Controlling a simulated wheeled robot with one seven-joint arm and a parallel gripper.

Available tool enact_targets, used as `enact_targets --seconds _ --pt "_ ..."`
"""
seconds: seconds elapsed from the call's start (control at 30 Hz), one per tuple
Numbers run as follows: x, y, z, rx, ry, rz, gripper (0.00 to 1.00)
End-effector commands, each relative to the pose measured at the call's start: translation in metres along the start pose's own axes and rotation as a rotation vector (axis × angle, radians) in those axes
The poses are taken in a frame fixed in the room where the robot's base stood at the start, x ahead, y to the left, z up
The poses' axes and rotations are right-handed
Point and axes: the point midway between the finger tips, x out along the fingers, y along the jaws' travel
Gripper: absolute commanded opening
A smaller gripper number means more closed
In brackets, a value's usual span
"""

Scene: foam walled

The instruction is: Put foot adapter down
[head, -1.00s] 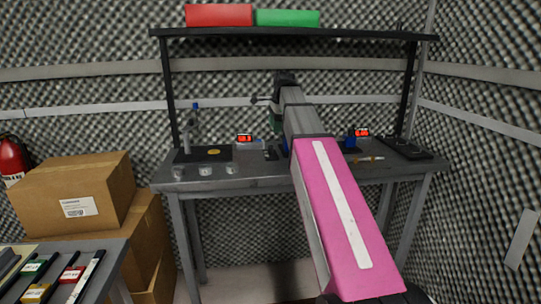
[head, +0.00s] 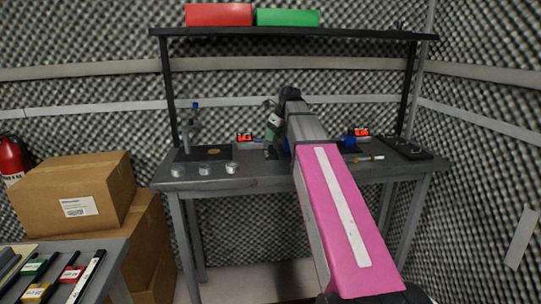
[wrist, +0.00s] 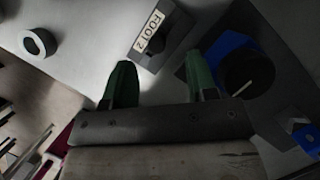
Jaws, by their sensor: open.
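My gripper (wrist: 161,76) is open, with its two green fingers apart and pointing away from the wrist. In the head view my gripper (head: 273,128) hangs low over the middle of the bench. Just beyond the fingertips in the wrist view is a dark plate with a "FOOT Z" label (wrist: 151,32). A dark round piece (wrist: 158,52) shows beside the label, roughly between the fingers; it may be the foot adapter, but shadow hides its shape. I see nothing clearly held.
A white ring-shaped piece (wrist: 38,43) lies to the left. A blue and black device (wrist: 240,65) stands close to the right finger. Several small pale cylinders (head: 204,169) stand at the bench's (head: 255,184) front left. A shelf (head: 360,34) spans above.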

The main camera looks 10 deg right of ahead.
Motion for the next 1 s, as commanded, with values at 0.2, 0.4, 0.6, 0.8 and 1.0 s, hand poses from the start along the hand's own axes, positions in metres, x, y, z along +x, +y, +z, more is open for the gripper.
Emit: enact_targets --seconds 0.2,0.4,0.6,0.8,1.0 --pt "0.015 0.001 -0.001 -0.001 0.000 0.000 0.52" --pt "0.035 0.005 -0.005 -0.002 0.001 0.001 0.52" --pt "0.060 0.005 -0.005 -0.002 0.001 0.001 0.52" --pt "0.064 0.005 -0.005 -0.002 0.000 0.000 0.52" --pt "0.064 0.005 -0.005 -0.002 0.000 0.000 0.13"
